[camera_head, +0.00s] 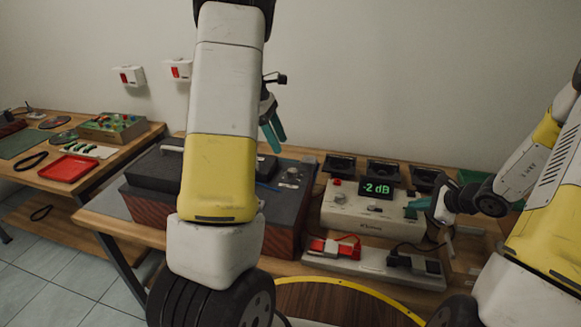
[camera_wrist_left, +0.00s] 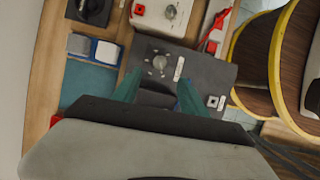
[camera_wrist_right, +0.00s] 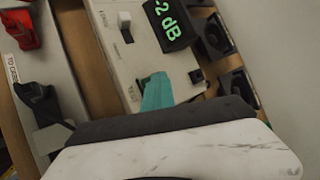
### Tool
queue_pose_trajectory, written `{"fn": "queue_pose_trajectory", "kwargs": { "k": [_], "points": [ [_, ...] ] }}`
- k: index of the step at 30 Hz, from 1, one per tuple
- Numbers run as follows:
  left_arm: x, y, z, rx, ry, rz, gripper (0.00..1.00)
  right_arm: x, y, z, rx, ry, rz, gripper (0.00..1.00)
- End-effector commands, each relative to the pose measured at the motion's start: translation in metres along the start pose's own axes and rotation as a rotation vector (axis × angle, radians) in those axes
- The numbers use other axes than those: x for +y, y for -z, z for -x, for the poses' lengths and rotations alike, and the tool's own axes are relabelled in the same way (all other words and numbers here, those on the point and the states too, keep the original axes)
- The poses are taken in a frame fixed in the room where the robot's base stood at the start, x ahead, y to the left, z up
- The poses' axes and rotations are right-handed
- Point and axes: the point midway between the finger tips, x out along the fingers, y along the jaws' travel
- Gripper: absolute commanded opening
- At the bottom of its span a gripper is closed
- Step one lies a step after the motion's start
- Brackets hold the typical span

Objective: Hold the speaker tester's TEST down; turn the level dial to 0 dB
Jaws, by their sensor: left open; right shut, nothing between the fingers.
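The speaker tester (camera_head: 360,218) is a white box whose lit green display (camera_head: 377,189) reads -2 dB; the display also shows in the right wrist view (camera_wrist_right: 168,22). My right gripper (camera_head: 418,204) is shut and empty, its teal tips (camera_wrist_right: 157,92) at the tester's right end. They hide what is under them, so I cannot see the TEST button. A dark grey box (camera_wrist_left: 206,72) left of the tester carries a round knob (camera_wrist_left: 160,63), possibly the level dial. My left gripper (camera_head: 272,127) is open and empty, above and behind this box in the head view.
Several black square units (camera_head: 384,172) stand behind the tester. A light strip (camera_head: 372,262) with red and black clips lies in front. A yellow-rimmed round edge (camera_head: 345,288) is nearer me. A side table (camera_head: 135,142) at left holds a red tray (camera_head: 68,168).

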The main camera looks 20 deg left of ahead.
Motion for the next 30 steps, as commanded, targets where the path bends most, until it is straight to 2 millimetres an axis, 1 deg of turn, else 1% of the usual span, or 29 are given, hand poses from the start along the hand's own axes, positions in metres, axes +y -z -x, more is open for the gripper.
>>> {"fn": "queue_pose_trajectory", "kwargs": {
  "k": [3,9,12,15,20,28,29,30],
  "points": [
    [-0.001,0.0,-0.025,-0.001,0.006,0.001,0.51,0.001,0.0,0.0,0.001,-0.001,0.0,0.0],
    [-0.001,0.0,-0.065,0.0,0.004,0.001,0.51,0.0,0.0,0.0,0.001,-0.001,0.0,0.0],
    [-0.001,0.0,-0.081,0.001,0.004,0.0,0.51,0.0,0.0,0.0,0.001,-0.001,0.0,0.0],
    [-0.001,0.0,-0.092,0.0,0.002,0.0,0.51,0.0,0.0,0.0,0.001,-0.001,0.0,0.0],
    [-0.001,0.0,-0.1,0.001,0.001,0.001,0.51,0.0,0.0,0.0,0.001,-0.001,0.0,0.0],
    [-0.001,0.0,-0.101,0.0,0.0,0.0,0.51,0.0,0.0,0.0,0.0,-0.001,0.0,0.0],
    [-0.001,0.0,-0.101,0.0,0.0,0.0,0.49,0.0,0.0,0.0,0.0,-0.001,0.0,0.0],
    [-0.001,0.0,-0.101,0.0,0.0,0.0,0.41,0.0,0.0,0.0,0.0,-0.001,0.0,0.0]
  ]
}}
